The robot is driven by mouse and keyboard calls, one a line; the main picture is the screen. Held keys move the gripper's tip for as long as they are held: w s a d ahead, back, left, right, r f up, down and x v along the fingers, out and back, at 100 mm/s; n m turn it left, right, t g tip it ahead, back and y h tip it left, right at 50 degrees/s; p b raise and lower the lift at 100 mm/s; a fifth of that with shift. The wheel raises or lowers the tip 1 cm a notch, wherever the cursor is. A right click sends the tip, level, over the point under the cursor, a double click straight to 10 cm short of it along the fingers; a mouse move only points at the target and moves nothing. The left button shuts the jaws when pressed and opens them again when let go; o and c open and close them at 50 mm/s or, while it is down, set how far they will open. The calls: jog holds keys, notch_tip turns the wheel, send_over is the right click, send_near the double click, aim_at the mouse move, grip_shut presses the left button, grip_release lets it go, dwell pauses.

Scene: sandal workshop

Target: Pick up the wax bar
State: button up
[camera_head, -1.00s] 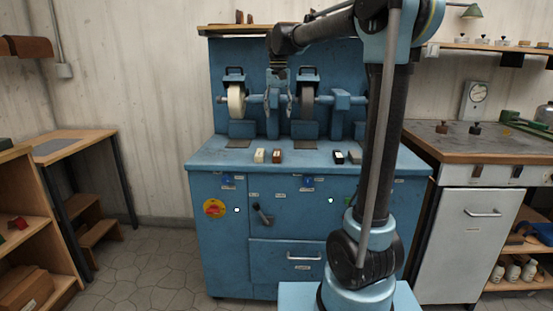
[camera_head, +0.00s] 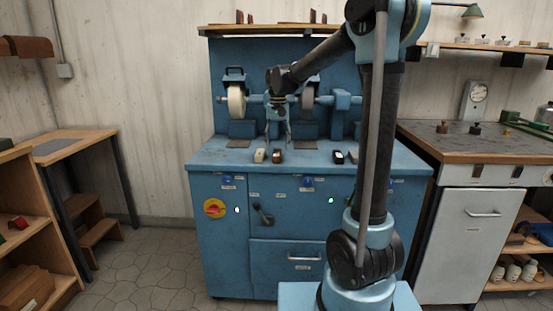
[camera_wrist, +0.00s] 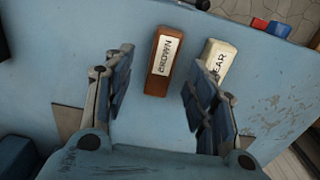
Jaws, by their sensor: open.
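A brown wax bar (camera_wrist: 164,62) with a white label, the word seeming to be "BROWN", lies on the blue bench top. A cream bar (camera_wrist: 218,54) labelled "...EAR" lies to its right in the wrist view, partly hidden by a finger. In the head view the brown bar (camera_head: 278,157) is right of the cream bar (camera_head: 260,155). My gripper (camera_head: 278,141) is open and empty, pointing down just above the brown bar. In the wrist view its fingers (camera_wrist: 160,78) are spread, with the brown bar framed between and beyond them, apparently untouched.
Two more bars, a black one (camera_head: 339,157) and a greyish one (camera_head: 354,157), lie farther right on the bench top (camera_head: 310,172). Behind stand a pale grinding wheel (camera_head: 236,102) and a second wheel (camera_head: 308,97). The bench front edge is clear.

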aim_at(277, 153)
jog(key=shift+a+f, duration=0.2)
jog(key=shift+f, duration=2.05)
jog(key=c, duration=1.1)
